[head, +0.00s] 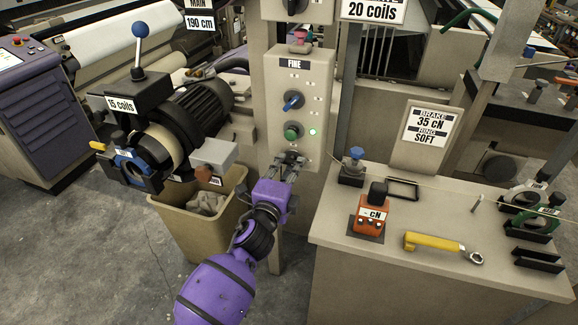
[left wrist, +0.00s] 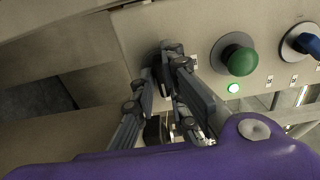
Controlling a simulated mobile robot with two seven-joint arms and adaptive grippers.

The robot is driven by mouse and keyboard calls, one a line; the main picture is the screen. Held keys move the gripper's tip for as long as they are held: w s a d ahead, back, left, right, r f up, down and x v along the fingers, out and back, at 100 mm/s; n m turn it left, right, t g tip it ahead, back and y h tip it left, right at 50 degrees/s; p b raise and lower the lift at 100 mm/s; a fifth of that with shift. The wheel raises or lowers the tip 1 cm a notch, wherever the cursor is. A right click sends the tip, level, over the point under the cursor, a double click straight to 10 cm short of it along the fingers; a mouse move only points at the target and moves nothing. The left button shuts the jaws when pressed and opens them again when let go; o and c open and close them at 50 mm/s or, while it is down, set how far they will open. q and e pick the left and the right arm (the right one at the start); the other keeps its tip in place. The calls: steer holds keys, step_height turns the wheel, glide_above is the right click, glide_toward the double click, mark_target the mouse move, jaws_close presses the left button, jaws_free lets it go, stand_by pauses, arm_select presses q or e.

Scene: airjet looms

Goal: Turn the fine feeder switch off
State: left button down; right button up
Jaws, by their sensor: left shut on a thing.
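The grey feeder panel (head: 312,77) labelled FINE stands upright in the middle of the head view. My left gripper (head: 290,158) is at the panel's lower part, just below the green button. In the left wrist view its fingers (left wrist: 172,62) are close together against the panel face, shut on a small dark switch that they mostly hide. The green button (left wrist: 239,56) and lit lamp (left wrist: 233,88) are beside them. My right gripper is out of view.
A grey workbench (head: 330,222) on the right holds an orange cN gauge (head: 370,216), a yellow-handled tool (head: 432,242) and black holders. A beige bin (head: 190,232) with cloth and a motor (head: 190,112) stand left of the panel.

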arm_select(q)
steer(key=shift+r+n, duration=0.2)
steer(key=shift+n, duration=0.2)
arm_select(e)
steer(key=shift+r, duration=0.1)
arm_select(q)
steer(key=n, duration=0.2)
steer(key=n+p, duration=0.1)
steer(key=n, duration=0.1)
steer(key=shift+r+n, duration=0.2)
steer(key=shift+n, duration=0.1)
steer(key=n+p, duration=0.1)
steer(key=n, duration=0.4)
steer(key=shift+w+r, duration=0.1)
steer(key=n+p, duration=0.1)
steer(key=n, duration=0.3)
steer(key=shift+n, duration=0.4)
steer(key=shift+a+n+p, duration=0.1)
steer(key=shift+n+p, duration=0.25)
steer(key=shift+n, duration=1.05)
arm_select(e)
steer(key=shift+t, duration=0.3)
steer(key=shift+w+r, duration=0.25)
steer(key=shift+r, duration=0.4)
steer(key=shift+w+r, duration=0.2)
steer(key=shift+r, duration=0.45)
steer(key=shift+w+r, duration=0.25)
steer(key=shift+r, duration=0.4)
